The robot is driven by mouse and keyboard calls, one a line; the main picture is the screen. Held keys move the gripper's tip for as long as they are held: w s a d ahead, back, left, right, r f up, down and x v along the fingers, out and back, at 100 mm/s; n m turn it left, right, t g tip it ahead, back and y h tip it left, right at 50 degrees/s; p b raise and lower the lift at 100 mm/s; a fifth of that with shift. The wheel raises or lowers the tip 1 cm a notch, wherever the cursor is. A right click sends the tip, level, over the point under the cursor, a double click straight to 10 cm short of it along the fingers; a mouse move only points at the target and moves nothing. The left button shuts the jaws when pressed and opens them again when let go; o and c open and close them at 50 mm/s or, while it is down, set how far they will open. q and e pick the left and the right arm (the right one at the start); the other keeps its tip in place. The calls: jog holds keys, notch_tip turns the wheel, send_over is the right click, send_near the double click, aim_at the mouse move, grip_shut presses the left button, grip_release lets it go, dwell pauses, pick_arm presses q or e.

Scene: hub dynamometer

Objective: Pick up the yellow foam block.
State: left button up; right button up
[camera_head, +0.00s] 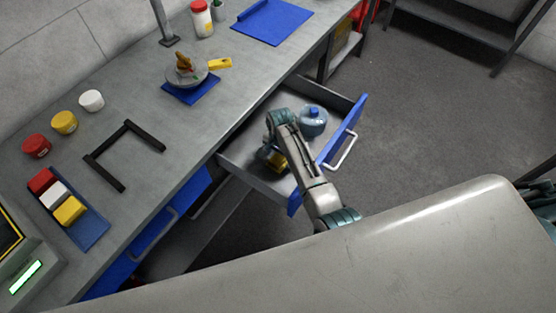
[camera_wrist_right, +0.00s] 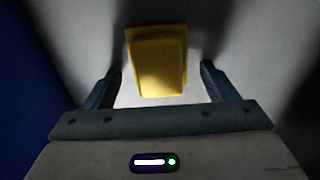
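A yellow foam block (camera_head: 277,162) lies on the floor of the open drawer, partly hidden behind my right gripper (camera_head: 268,155) in the head view. In the right wrist view the yellow block (camera_wrist_right: 158,62) lies ahead of the fingers, a little beyond the fingertips. My right gripper (camera_wrist_right: 160,82) is open there, with one finger on each side and nothing between them but the near end of the block at most. I cannot tell its height above the drawer floor. My left gripper does not show.
The drawer (camera_head: 245,166) has a blue front (camera_head: 347,130) with a handle. A blue jug (camera_head: 313,121) stands in it, right of my arm. The workbench (camera_head: 125,85) carries a blue tray (camera_head: 90,226) with red, white and yellow blocks, several jars and a black frame (camera_head: 99,169).

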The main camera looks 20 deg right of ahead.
jog(key=c, duration=1)
jog(key=shift+r, duration=0.1)
notch_tip(320, 180, up, 10)
jog(key=shift+f+b, duration=0.1)
jog(key=shift+b, duration=0.45)
